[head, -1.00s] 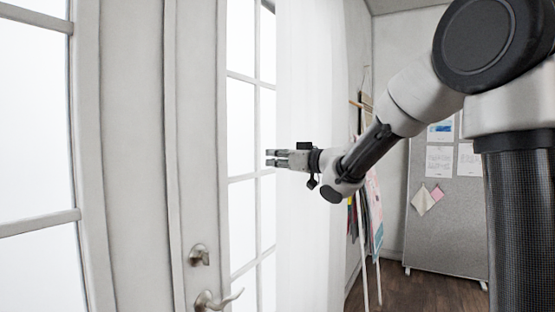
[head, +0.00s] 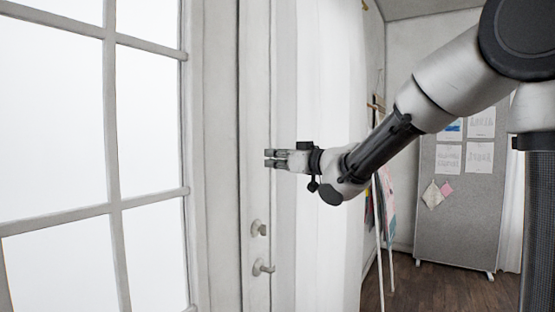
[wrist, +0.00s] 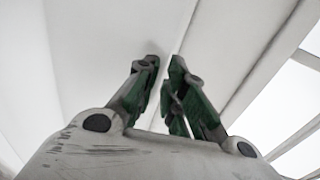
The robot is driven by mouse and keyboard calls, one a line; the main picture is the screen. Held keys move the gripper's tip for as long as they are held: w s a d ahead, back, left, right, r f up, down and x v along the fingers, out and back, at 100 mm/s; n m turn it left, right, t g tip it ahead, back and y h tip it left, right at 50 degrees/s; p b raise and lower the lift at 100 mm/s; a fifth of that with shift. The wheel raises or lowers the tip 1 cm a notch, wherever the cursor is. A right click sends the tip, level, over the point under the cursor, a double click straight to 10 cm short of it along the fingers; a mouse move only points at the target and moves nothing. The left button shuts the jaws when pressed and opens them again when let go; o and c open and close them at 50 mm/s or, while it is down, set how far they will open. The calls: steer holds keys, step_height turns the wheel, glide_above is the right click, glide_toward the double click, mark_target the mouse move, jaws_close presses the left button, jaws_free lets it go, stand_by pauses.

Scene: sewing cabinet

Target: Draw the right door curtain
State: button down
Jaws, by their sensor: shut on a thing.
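The white right door curtain (head: 330,80) hangs in vertical folds over the right door, and no panes of that door show in the head view. My gripper (head: 268,158) is at the curtain's left edge, a little above the door handle (head: 262,267). In the wrist view my gripper (wrist: 164,66) has its fingers close together, shut on the edge of the curtain (wrist: 100,35). The cloth between the fingertips is hard to make out. The right door's frame (head: 256,120) shows left of the curtain.
The left door (head: 112,130) with bright panes fills the left side, uncovered. An easel (head: 380,215) with hanging papers stands behind the curtain to the right. A grey pinboard (head: 455,210) stands on the wooden floor (head: 425,285) at the back.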

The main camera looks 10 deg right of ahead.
steer(key=shift+s+a+f, duration=0.1)
steer(key=shift+s+a, duration=0.3)
steer(key=c, duration=1.5)
jaws_free()
steer(key=shift+s+a, duration=0.1)
steer(key=shift+s, duration=0.05)
steer(key=shift+s+d, duration=0.25)
steer(key=shift+d, duration=0.1)
steer(key=v, duration=1.1)
steer(key=shift+d, duration=0.1)
